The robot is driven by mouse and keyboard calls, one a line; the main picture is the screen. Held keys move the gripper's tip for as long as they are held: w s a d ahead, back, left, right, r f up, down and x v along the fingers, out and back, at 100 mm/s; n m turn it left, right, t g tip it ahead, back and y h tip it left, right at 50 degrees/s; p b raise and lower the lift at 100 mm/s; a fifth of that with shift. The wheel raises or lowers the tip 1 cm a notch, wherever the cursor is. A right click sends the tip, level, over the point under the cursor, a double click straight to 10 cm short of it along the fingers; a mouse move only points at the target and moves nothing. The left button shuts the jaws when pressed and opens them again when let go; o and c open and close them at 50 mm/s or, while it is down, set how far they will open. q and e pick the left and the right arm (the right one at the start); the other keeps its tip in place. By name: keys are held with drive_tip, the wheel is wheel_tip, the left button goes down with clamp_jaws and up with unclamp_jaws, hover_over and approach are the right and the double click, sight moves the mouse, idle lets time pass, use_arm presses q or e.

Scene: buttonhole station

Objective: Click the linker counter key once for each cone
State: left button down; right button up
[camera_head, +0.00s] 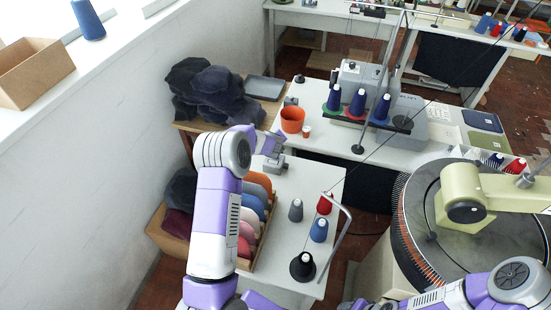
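The round linker (480,215), with a dark ring and a pale green arm, stands at the right. I cannot make out its counter key. My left arm rises through the middle. My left gripper (275,158) is over the back left of the small table, and its finger opening is too small to tell. My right arm shows low at the right, and its gripper is not in view.
A rack of coloured pieces (251,215) lines the table's left side. A bent metal rod (339,235) rises by the cones. Dark cloth (208,90) is piled at the left.

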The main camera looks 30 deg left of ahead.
use_arm(q)
wheel_tip(320, 180, down, 4)
drive_tip(key=b, duration=0.2)
drive_tip(key=shift+r+b, duration=0.25)
drive_tip(key=shift+b, duration=0.1)
drive_tip(key=shift+f, duration=0.2)
drive_tip(key=shift+b, duration=0.3)
idle(1.2)
drive_tip(key=shift+f+b, duration=0.4)
drive_tip(key=shift+b, duration=0.15)
drive_tip(key=shift+f+b, duration=0.55)
drive_tip(key=shift+b, duration=0.15)
idle(0.6)
drive_tip(key=shift+r, duration=0.1)
drive_tip(key=shift+r+p, duration=0.75)
drive_tip(key=shift+r, duration=0.1)
